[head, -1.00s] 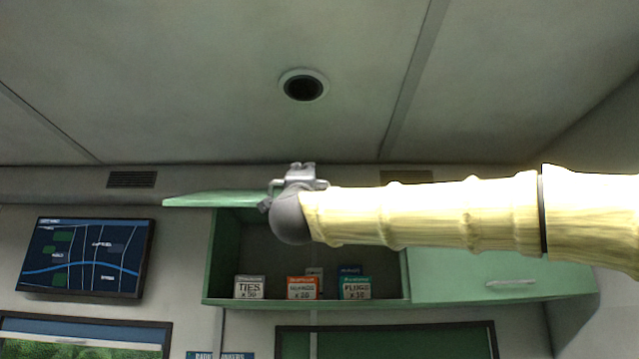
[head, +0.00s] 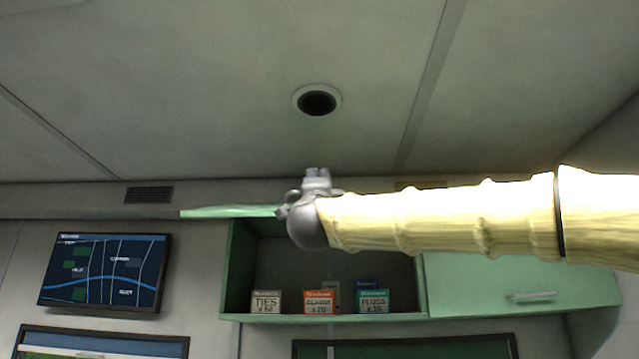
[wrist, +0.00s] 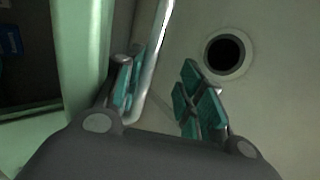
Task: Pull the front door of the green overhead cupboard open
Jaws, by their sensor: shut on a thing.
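The green overhead cupboard (head: 325,318) is on the back wall in the head view. Its left front door (head: 228,212) is swung up, seen nearly edge-on and close to level, and the compartment below it stands open. My gripper (head: 316,180) is at the raised door, right of its visible part; my arm hides the rest of the door. In the wrist view, my gripper (wrist: 160,88) has its teal-padded fingers on either side of a pale bar, the door handle (wrist: 154,60), and is shut on it. The green door panel (wrist: 78,55) runs beside the left finger.
Several small boxes (head: 320,301) stand inside the open compartment. The cupboard's right door (head: 470,283) is closed, with its own handle. A map screen (head: 105,272) hangs at left. The ceiling, with a round dark vent (head: 317,101), is above my arm.

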